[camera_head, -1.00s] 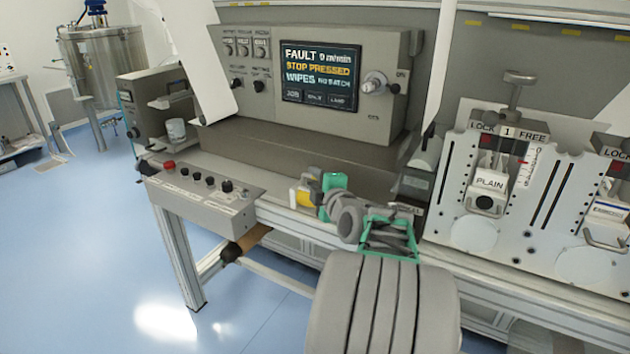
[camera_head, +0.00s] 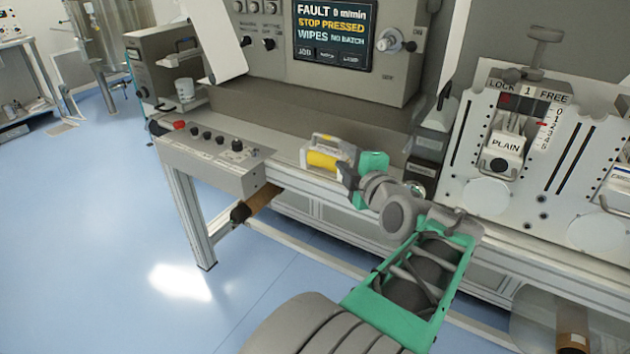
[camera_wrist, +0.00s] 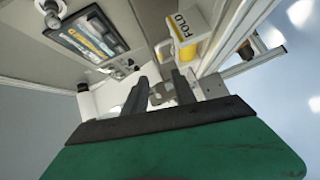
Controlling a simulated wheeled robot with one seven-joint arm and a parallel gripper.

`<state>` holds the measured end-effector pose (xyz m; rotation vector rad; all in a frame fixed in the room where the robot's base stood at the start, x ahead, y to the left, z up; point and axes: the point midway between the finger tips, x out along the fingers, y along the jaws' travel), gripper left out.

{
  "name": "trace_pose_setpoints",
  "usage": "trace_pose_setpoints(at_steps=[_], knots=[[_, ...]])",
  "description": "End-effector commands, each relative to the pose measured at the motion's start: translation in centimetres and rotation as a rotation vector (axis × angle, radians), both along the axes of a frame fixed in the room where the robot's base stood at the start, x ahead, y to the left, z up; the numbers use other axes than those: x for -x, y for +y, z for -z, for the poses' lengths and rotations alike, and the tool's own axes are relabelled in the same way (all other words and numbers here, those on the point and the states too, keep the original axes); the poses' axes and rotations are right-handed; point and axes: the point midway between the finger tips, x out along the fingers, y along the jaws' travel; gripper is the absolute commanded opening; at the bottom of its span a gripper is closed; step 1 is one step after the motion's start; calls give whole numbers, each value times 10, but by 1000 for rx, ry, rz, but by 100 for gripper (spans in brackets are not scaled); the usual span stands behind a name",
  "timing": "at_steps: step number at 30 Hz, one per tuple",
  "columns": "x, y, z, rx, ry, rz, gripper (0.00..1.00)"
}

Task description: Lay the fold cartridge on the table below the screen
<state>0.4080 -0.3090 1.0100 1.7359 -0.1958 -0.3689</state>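The fold cartridge (camera_head: 322,160) is a white block with a yellow band and a handle. It rests near the front edge of the grey table (camera_head: 285,147), below the screen (camera_head: 334,32). In the wrist view the cartridge (camera_wrist: 190,32) shows its FOLD label, beyond and to the right of the fingers. My gripper (camera_head: 346,174), with a green body, is just right of the cartridge, partly overlapping it in the head view. In the wrist view my gripper (camera_wrist: 160,80) has its two dark fingers apart, with no cartridge between them.
A button box (camera_head: 215,165) with a red button is on the table's left front. To the right is a panel with a PLAIN cartridge (camera_head: 506,146). Bare table lies behind the fold cartridge.

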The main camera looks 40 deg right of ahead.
Motion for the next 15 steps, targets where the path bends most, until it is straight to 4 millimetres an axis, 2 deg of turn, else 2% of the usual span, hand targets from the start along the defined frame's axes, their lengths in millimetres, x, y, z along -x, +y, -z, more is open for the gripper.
trace_pose_setpoints(at_steps=[2, 5, 8, 10, 13, 15], knots=[[-4, 6, 3, -22, 8, -10, 32], [-23, 34, 24, -146, 64, -55, 32], [-46, 91, 64, -381, 192, -98, 32], [-52, 139, 97, -574, 320, -83, 32], [-39, 204, 139, -823, 512, 24, 32], [-17, 244, 163, -967, 636, 159, 32]])
